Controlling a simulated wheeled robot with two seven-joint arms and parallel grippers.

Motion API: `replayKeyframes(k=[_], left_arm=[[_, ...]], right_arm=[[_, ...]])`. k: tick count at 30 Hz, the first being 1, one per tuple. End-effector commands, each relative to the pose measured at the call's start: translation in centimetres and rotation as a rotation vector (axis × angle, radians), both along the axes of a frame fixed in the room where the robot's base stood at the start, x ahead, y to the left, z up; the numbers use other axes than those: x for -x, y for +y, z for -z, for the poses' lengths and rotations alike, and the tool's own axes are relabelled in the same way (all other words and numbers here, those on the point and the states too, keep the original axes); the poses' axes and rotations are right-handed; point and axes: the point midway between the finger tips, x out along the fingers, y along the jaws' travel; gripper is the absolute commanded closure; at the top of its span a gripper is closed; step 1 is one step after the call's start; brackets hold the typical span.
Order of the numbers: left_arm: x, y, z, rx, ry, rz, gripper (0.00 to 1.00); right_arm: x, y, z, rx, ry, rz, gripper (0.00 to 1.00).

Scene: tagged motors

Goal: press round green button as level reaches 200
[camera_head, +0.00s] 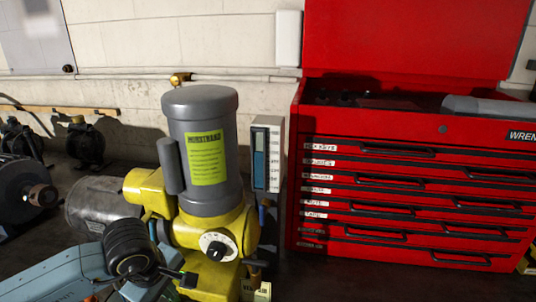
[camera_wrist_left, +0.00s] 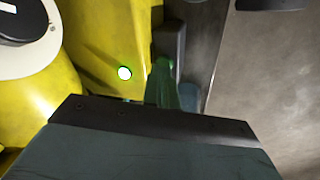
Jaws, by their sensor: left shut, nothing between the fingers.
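The yellow machine (camera_head: 238,232) has a grey cylinder (camera_head: 205,150) with a yellow-green label on top. A level gauge (camera_head: 267,153) with a blue column stands just right of the cylinder; its numbers are too small to read. My left gripper (camera_head: 187,280) is shut and empty, low at the front of the machine. My right gripper is out of view.
A white dial (camera_head: 215,246) with a black knob sits on the machine's front and shows partly in the wrist view. A red tool chest (camera_head: 400,195) stands to the right. Dark motors (camera_head: 85,145) stand at the left by the wall.

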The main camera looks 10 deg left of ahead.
Motion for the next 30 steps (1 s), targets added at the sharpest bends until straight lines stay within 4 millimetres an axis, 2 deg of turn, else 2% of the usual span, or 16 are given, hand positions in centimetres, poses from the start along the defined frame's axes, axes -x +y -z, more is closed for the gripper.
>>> replayKeyframes(k=[16, 30], left_arm=[[0.0, 0.0, 1.4, 0.0, 0.0, 0.0, 1.0], [0.0, 0.0, 0.2, -0.001, -0.001, 0.001, 1.0]], right_arm=[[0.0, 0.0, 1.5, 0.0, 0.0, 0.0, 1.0], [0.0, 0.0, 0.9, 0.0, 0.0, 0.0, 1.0]])
